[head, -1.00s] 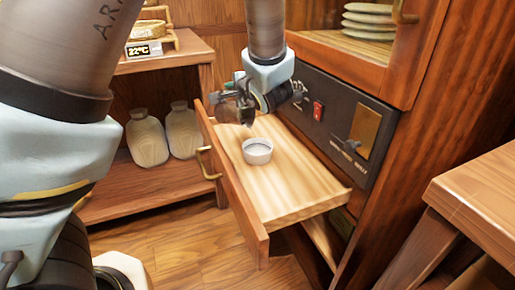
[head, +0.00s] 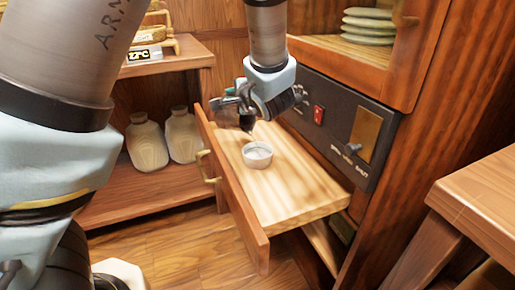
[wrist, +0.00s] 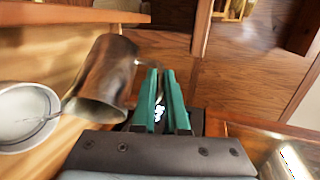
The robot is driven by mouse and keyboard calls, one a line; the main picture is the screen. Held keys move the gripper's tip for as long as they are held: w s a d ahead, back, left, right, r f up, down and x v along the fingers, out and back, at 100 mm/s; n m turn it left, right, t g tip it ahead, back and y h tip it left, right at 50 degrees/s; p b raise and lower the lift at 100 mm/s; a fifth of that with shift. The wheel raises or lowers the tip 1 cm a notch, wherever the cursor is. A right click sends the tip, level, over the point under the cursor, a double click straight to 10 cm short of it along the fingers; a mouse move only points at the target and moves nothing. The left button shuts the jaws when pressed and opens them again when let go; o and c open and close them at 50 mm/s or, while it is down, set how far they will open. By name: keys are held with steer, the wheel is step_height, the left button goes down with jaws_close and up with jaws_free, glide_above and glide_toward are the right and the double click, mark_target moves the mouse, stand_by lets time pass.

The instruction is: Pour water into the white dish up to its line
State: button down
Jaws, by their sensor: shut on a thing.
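The white dish (head: 257,157) stands on the pale wooden board of the pulled-out drawer. In the head view my gripper (head: 246,112) is above and behind the dish, and the jug is small and hard to make out.
The open drawer (head: 233,195) has a raised front with a brass handle. A dark control panel (head: 340,125) with a red switch is to the right. Two pale jars (head: 146,143) stand on the low shelf at left. A wooden table (head: 485,190) is at the right.

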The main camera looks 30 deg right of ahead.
steer(key=w+r+g, duration=0.1)
steer(key=w+a+r+n+g+p, duration=0.1)
steer(key=w, duration=0.1)
steer(key=shift+a+r, duration=0.1)
steer(key=shift+a, duration=0.1)
steer(key=shift+w+g+h, duration=0.3)
steer(key=shift+g, duration=0.4)
steer(key=shift+w+a+g+p, duration=0.25)
steer(key=shift+w+g+p, duration=0.3)
steer(key=shift+g+p, duration=0.3)
steer(key=shift+f+n, duration=0.3)
steer(key=shift+f, duration=0.05)
steer(key=shift+w+g+p, duration=0.15)
steer(key=shift+g+p, duration=0.1)
steer(key=shift+p, duration=0.05)
steer(key=w+g+p, duration=0.1)
steer(key=p, duration=0.3)
steer(key=w+a+g+h+p, duration=0.1)
steer(key=p, duration=0.4)
steer(key=w+n+g+p, duration=0.1)
steer(key=w+g+p, duration=0.1)
steer(key=p, duration=0.3)
steer(key=shift+w+a+f+h, duration=0.1)
steer(key=shift+a+f+h, duration=0.1)
steer(key=shift+a+h, duration=0.15)
